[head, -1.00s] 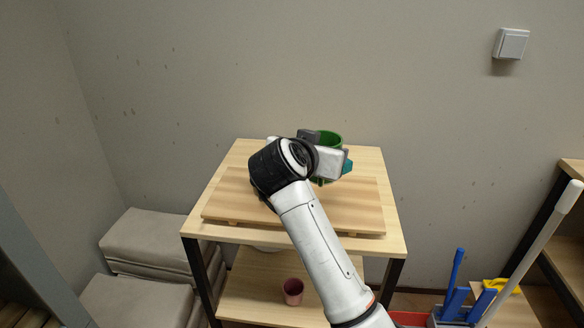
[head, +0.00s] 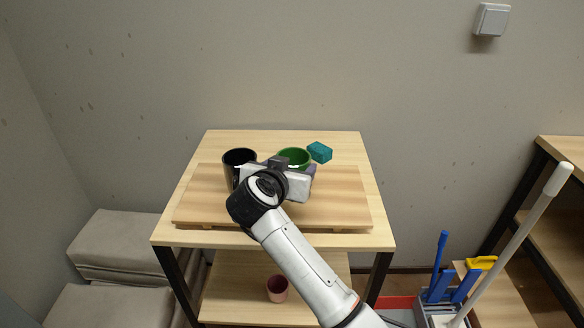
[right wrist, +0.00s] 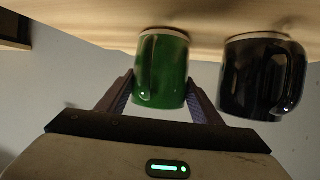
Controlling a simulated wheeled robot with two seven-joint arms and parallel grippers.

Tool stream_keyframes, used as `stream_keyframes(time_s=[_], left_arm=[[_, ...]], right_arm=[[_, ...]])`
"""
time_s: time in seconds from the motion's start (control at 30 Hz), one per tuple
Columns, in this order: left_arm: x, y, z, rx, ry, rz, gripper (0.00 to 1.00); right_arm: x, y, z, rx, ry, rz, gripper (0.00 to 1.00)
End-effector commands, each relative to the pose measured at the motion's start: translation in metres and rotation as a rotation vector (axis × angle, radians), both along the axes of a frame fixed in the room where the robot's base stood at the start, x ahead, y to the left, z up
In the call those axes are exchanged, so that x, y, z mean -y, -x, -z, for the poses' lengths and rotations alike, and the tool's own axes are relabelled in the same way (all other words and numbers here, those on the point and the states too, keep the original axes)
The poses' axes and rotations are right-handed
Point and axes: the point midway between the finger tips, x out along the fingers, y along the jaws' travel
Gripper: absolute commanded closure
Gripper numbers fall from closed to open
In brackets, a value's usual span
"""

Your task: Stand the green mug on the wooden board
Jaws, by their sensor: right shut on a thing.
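The green mug (head: 295,155) is upright over the back part of the wooden board (head: 340,207), which lies on the table. My right gripper (right wrist: 161,80) is shut on it, one finger on each side. In the head view the gripper (head: 294,167) hides the mug's lower part. In the right wrist view, which is upside down, the mug (right wrist: 162,70) has its base at or very close to the wood; I cannot tell whether it touches. A black mug (head: 239,157) stands just to its left in the head view, apart from it. My left gripper is not in view.
A teal sponge (head: 320,152) lies on the table (head: 220,144) behind the board. A pink cup (head: 277,288) is on the lower shelf. Grey cushions (head: 120,245) are stacked at left, cleaning tools (head: 445,290) at right. The board's right and front parts are clear.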

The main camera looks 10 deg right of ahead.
Motion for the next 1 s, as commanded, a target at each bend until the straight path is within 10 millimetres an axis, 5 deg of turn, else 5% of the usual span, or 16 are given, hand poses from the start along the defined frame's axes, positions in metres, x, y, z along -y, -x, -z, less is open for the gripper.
stream_keyframes(time_s=[0.37, 0.4, 0.5, 0.83, 1.0], left_arm=[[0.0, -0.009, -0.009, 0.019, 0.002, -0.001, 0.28], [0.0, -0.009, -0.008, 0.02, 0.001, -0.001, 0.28], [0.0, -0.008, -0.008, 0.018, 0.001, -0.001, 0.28], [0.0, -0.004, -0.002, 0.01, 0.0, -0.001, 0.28], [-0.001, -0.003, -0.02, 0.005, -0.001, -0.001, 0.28]], right_arm=[[0.0, 0.0, 0.001, 0.003, 0.0, -0.001, 0.7], [0.0, 0.0, 0.003, 0.002, -0.001, -0.001, 0.35], [0.0, 0.0, 0.003, 0.002, -0.001, -0.001, 0.22], [0.0, 0.0, 0.001, 0.003, -0.001, 0.0, 0.22], [-0.011, 0.007, -0.013, -0.001, -0.002, -0.002, 0.22]])
